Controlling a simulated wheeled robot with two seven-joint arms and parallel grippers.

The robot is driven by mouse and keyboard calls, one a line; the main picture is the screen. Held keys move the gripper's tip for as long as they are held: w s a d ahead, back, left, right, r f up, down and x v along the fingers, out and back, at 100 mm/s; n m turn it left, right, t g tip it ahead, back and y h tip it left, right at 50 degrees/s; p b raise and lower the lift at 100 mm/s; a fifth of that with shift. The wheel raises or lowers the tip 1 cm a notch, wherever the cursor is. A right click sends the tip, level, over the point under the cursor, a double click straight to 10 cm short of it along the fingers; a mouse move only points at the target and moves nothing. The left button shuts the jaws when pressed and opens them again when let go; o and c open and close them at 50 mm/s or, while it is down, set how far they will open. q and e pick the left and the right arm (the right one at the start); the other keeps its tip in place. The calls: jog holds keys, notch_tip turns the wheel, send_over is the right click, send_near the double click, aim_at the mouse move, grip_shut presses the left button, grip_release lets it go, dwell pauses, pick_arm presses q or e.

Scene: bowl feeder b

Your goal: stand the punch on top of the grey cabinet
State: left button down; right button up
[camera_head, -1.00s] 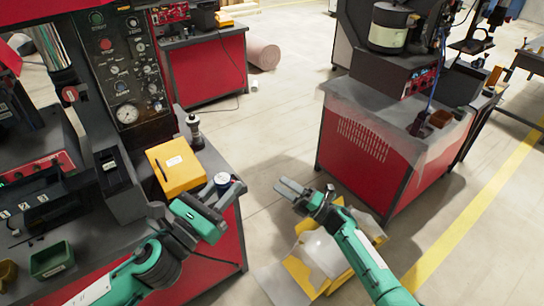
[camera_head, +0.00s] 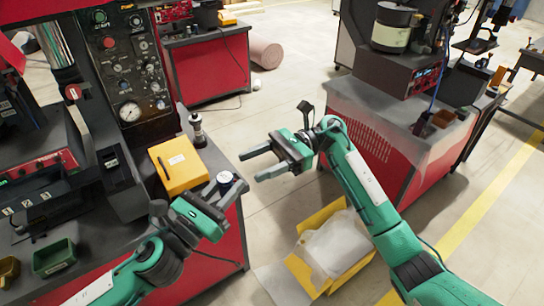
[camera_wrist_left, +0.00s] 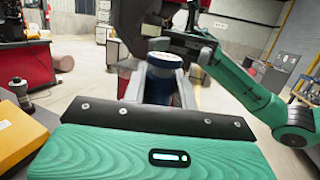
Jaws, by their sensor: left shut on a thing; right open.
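My left gripper (camera_head: 218,187) is shut on a blue cylinder with a pale round top (camera_head: 225,178), over the right end of the dark worktop. In the left wrist view the cylinder (camera_wrist_left: 162,82) stands upright between the two fingers. A second upright piece, dark and metallic (camera_head: 197,130), stands farther back on the worktop. I cannot tell for certain which of the two is the punch. My right gripper (camera_head: 256,165) is open and empty, to the right of the cylinder. No plainly grey cabinet shows; a red-sided cabinet with a grey top (camera_head: 362,98) stands at right.
A yellow box (camera_head: 179,166) lies on the worktop behind my left gripper. A green bin (camera_head: 54,258) is at lower left. An open yellow carton (camera_head: 322,250) sits on the floor. Small containers (camera_head: 436,122) occupy the grey top's right part; its front left is clear.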

aim_at(223, 177)
jog(key=x, duration=0.8)
jog(key=shift+a+r, duration=0.1)
jog(key=c, duration=0.9)
pick_arm(q)
jog(key=c, duration=1.5)
grip_release()
pick_arm(e)
grip_shut()
pick_arm(q)
jog(key=o, duration=0.5)
